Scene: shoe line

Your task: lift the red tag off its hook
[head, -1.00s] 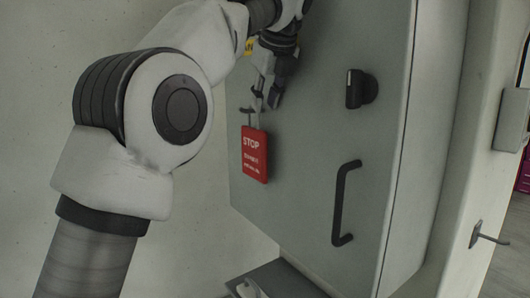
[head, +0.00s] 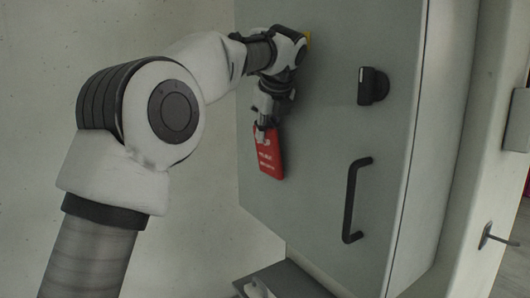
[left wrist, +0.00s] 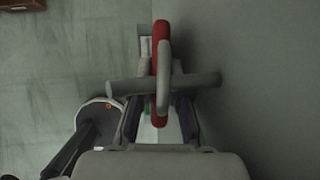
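The red tag (head: 269,160) hangs against the front of the grey cabinet in the head view, its upper part covered by my left gripper (head: 262,130). In the left wrist view the tag (left wrist: 160,32) shows as a narrow red strip, with a grey loop (left wrist: 164,75) in front of it. The hook (left wrist: 203,81) is a grey bar running across the loop; the loop appears to be still around it. My right gripper is out of view.
The grey cabinet (head: 310,130) carries a black knob (head: 372,86) and a black handle (head: 355,200) to the right of the tag. A dark ledge (head: 285,280) is below. Another hook (head: 492,237) is on the wall at right.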

